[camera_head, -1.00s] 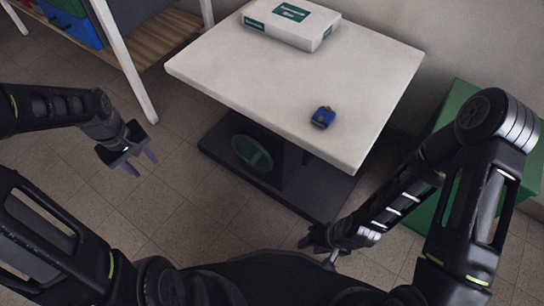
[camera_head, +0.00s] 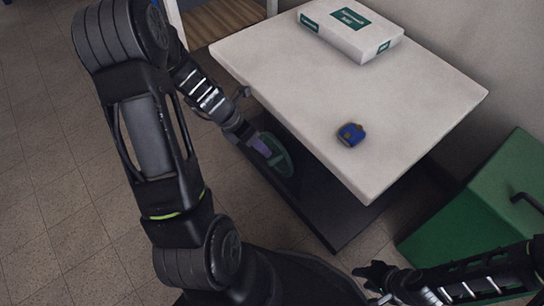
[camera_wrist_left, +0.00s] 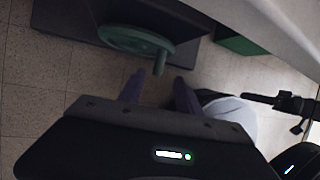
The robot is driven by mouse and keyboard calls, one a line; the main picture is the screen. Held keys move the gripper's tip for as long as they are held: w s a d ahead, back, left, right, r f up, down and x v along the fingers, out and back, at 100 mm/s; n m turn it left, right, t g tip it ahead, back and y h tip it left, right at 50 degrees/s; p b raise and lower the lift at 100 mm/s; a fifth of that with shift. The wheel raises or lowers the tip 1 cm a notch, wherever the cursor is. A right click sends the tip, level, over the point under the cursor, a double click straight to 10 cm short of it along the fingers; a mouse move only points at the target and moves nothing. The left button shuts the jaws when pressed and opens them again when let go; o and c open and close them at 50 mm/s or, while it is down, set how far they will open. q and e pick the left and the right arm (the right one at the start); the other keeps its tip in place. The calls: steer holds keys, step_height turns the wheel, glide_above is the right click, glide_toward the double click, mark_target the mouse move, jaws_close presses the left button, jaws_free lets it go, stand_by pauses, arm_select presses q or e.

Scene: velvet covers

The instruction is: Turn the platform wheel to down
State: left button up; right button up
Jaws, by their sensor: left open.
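The platform wheel, a green disc with a handle, is on the side of the dark pedestal under the table. It shows in the head view (camera_head: 279,158) and at the top of the left wrist view (camera_wrist_left: 135,40). A short green peg (camera_wrist_left: 160,63) sticks out from its rim. My left gripper (camera_wrist_left: 158,80) is open, its two purple fingers pointing at the wheel just short of the peg. In the head view, my left gripper (camera_head: 262,145) overlaps the wheel's left part. My right gripper (camera_head: 372,272) is low at the bottom right, its fingers too small to judge.
The white table (camera_head: 290,75) overhangs the wheel. On it are a white and green box (camera_head: 350,28) and a small blue object (camera_head: 351,134). A green cabinet (camera_head: 490,205) stands at the right. The floor at the left is clear.

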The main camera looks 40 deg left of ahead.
mark_target(273, 161)
arm_select(q)
steer(key=b+x, duration=0.3)
steer(key=x, duration=0.4)
steer(key=shift+w+f+b, duration=0.15)
steer(key=shift+f+b, duration=0.2)
steer(key=shift+b, duration=0.05)
steer(key=shift+d, duration=0.1)
jaws_close()
steer(key=shift+d, duration=0.1)
steer(key=shift+d, duration=0.15)
stand_by(0.7)
